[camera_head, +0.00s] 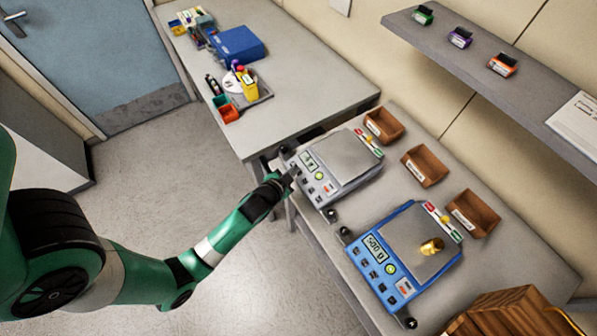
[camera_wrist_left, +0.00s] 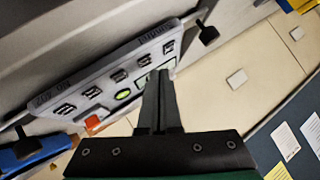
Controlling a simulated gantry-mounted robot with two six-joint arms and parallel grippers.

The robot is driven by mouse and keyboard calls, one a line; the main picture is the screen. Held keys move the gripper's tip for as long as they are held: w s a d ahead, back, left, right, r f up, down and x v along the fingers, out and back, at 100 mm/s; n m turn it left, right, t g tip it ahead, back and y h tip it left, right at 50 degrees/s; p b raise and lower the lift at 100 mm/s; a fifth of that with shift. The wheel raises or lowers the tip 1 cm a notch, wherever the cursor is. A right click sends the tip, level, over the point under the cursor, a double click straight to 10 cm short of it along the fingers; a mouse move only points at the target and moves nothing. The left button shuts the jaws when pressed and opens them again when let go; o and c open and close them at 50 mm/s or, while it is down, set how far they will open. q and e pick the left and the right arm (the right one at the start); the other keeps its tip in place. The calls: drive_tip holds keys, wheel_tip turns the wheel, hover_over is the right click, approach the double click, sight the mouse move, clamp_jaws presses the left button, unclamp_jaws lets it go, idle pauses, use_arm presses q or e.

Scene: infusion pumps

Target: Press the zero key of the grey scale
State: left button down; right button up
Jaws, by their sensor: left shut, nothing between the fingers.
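The grey scale (camera_head: 347,158) stands on the bench in the head view. Its sloping front panel has a small display (camera_head: 309,161), a round green button (camera_head: 319,176) and several small keys. My left gripper (camera_head: 291,173) is shut and empty, with its fingertips at the panel's left end, near the display. In the left wrist view the shut fingers (camera_wrist_left: 160,75) point at the panel and cover part of the display. The green button (camera_wrist_left: 122,94) and a row of keys show beside them. The key labels are too small to read. My right gripper is not in view.
A blue scale (camera_head: 408,228) reading 500 g stands to the right, with a brass weight (camera_head: 432,246) on its pan. Brown bins (camera_head: 424,166) line the wall side. A wooden crate (camera_head: 510,313) is at the lower right. The floor left of the bench is clear.

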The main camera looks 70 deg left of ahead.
use_arm(q)
drive_tip(key=shift+w+f+b, duration=0.15)
drive_tip(key=shift+f+b, duration=0.15)
drive_tip(key=shift+f, duration=0.15)
drive_tip(key=shift+f+b, duration=0.3)
drive_tip(key=shift+f, duration=0.05)
idle(0.5)
drive_tip(key=shift+r, duration=0.1)
drive_tip(key=shift+r+p, duration=0.7)
drive_tip(key=shift+p, duration=0.2)
drive_tip(key=r+p, duration=0.1)
drive_tip(key=s+r+p, duration=0.1)
drive_tip(key=r+p, duration=0.2)
drive_tip(key=p, duration=0.1)
drive_tip(key=shift+s+d+r, duration=0.15)
drive_tip(key=shift+s+r, duration=0.15)
drive_tip(key=shift+r, duration=0.1)
idle(0.6)
